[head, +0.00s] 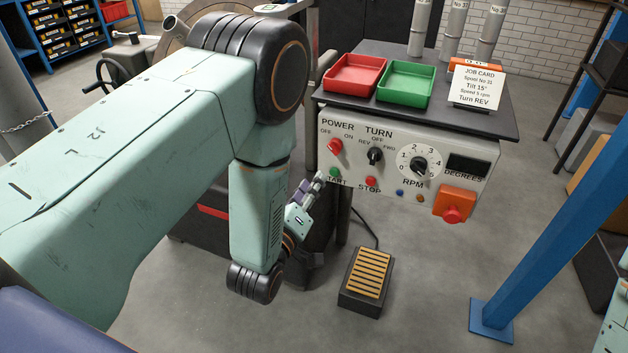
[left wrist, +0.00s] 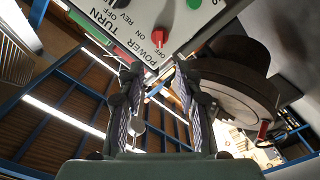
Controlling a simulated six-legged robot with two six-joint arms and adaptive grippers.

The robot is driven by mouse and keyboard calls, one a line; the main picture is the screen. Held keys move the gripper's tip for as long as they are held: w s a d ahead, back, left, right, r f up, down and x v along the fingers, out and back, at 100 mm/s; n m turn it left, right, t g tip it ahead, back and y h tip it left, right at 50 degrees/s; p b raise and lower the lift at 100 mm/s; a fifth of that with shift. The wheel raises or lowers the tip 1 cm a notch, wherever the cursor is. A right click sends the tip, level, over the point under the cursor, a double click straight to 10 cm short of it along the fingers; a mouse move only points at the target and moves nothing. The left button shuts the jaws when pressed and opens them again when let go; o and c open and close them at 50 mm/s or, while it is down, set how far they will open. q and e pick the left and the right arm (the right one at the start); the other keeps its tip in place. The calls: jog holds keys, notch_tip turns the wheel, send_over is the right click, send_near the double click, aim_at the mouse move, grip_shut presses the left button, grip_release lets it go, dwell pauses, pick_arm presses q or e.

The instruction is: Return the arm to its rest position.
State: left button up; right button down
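My left arm (head: 150,130) comes in from the left and bends down in front of the control panel (head: 325,117). My left gripper (head: 311,187) is beside the panel's lower left corner, near the green START button (head: 334,172). In the left wrist view, the left gripper's two fingers (left wrist: 158,88) stand apart with nothing between them. The panel (left wrist: 178,12) and its red POWER knob (left wrist: 158,38) show beyond the fingertips. My right gripper is not in view; only a bit of green arm shows at the lower right edge.
A red tray (head: 355,88), a green tray (head: 405,98) and a job card (head: 478,87) stand on the panel's dark top. A foot pedal (head: 366,278) lies on the floor below. A blue post (head: 545,210) stands at the right. A dark round machine part (left wrist: 232,85) is near the fingers.

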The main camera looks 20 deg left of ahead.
pick_arm(q)
jog(key=s+a+f+m+g, duration=0.2)
jog(key=s+f+m+g, duration=0.55)
jog(key=f, duration=0.65)
jog(key=s+f+g, duration=0.1)
jog(key=s+g, duration=0.2)
jog(key=s, duration=0.6)
jog(key=s+a+f+g, duration=0.1)
jog(key=s+g, duration=0.3)
jog(key=s, duration=0.5)
jog(key=s+f+g, duration=0.2)
jog(key=s+g, duration=0.1)
jog(key=s, duration=0.6)
jog(key=shift+s+a+f+m, duration=0.25)
jog(key=shift+m, duration=0.2)
jog(key=shift+g, duration=0.25)
